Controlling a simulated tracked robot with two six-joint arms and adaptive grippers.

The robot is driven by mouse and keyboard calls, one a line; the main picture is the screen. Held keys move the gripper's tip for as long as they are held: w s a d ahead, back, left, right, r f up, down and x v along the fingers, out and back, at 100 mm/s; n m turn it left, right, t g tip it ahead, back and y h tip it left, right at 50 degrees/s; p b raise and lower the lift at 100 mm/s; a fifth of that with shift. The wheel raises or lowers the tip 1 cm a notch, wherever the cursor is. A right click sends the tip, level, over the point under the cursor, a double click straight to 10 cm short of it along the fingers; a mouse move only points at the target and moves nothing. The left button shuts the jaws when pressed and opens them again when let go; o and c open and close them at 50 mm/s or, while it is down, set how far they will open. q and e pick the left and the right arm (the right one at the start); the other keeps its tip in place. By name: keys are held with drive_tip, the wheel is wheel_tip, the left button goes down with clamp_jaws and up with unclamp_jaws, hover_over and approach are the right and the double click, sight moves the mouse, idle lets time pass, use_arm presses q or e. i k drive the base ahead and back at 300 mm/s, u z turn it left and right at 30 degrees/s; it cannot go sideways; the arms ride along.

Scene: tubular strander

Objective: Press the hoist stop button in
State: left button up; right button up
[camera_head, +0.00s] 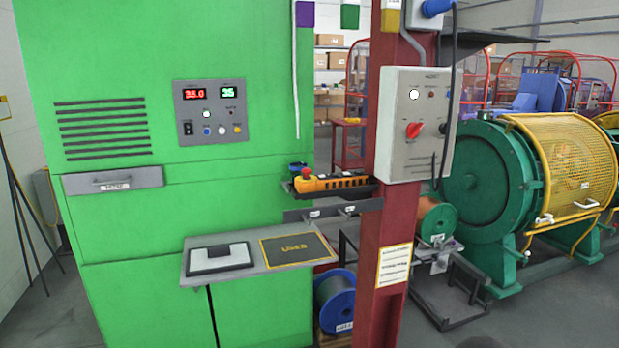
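A yellow-orange hoist pendant (318,184) lies on its side on a small dark shelf (360,191) beside the red column. A red mushroom-shaped stop button (307,172) shows at the pendant's left end. Several dark buttons run along the pendant to the right. Whether the red button is in or out cannot be told at this size. Neither of my grippers is in view, and nothing touches the pendant.
The red column (383,240) carries a grey control box (412,125) with a red rotary switch, right of the pendant. A green cabinet (120,220) stands left, with a grey ledge (240,270) jutting out. A blue spool (335,300) sits below.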

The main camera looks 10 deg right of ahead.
sight(307, 172)
drive_tip(key=u, duration=0.45)
drive_tip(key=i, duration=1.4)
drive_tip(key=z, duration=0.5)
